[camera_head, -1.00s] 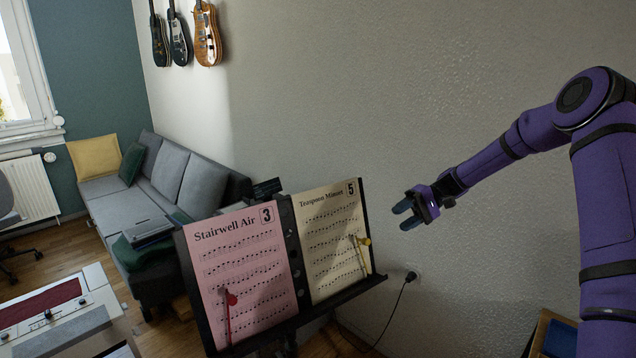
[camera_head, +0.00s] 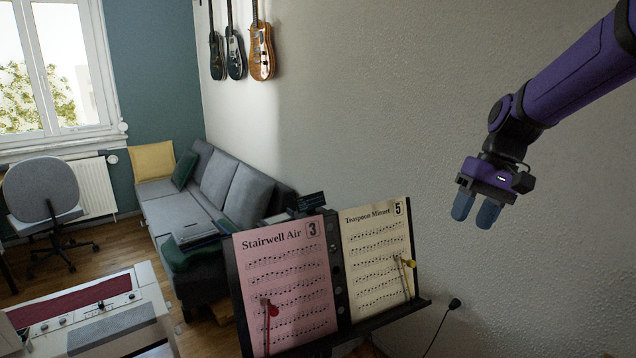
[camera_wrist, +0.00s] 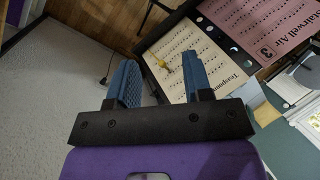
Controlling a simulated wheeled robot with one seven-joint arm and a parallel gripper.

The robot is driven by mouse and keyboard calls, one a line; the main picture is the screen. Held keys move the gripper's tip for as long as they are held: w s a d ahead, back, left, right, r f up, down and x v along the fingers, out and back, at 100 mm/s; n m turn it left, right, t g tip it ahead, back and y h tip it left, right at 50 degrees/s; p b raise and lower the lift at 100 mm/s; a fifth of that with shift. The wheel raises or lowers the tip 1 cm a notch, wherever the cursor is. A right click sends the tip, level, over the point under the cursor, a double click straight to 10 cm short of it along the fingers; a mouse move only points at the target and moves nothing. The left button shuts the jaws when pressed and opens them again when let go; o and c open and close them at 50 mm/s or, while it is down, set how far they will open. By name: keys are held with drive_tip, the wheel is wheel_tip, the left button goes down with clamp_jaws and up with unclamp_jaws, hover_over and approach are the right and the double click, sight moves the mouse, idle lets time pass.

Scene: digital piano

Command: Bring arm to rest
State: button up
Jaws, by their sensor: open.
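My purple arm comes in from the upper right in the head view. My gripper (camera_head: 475,210) has two blue fingers that point down, apart and with nothing between them. It hangs in the air in front of the wall, to the right of the music stand and clear of it. In the wrist view the open fingers of my gripper (camera_wrist: 157,75) show with an empty gap. The music stand (camera_head: 385,312) holds a pink sheet (camera_head: 290,265), "Stairwell Air" 3, and a cream sheet (camera_head: 372,240), "Teaspoon Minuet" 5. Both also show in the wrist view, cream (camera_wrist: 205,60) and pink (camera_wrist: 250,22).
A red clip-like piece (camera_head: 270,310) is on the pink sheet and a yellow one (camera_head: 408,262) on the cream sheet. A grey sofa (camera_head: 180,208) stands behind. A white console (camera_head: 95,318) is at lower left. A black plug and cable (camera_head: 453,304) are at the wall.

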drive_tip(key=s+d+r+t+h, duration=0.1)
drive_tip(key=s+r+t+h, duration=0.1)
drive_tip(key=s, duration=0.9)
drive_tip(key=s+d+r+t+h, duration=0.1)
drive_tip(key=s+r+t, duration=0.2)
drive_tip(key=s, duration=0.8)
drive_tip(key=shift+s+r+t+h, duration=0.3)
drive_tip(key=shift+r+t+h, duration=0.1)
drive_tip(key=shift+t, duration=0.4)
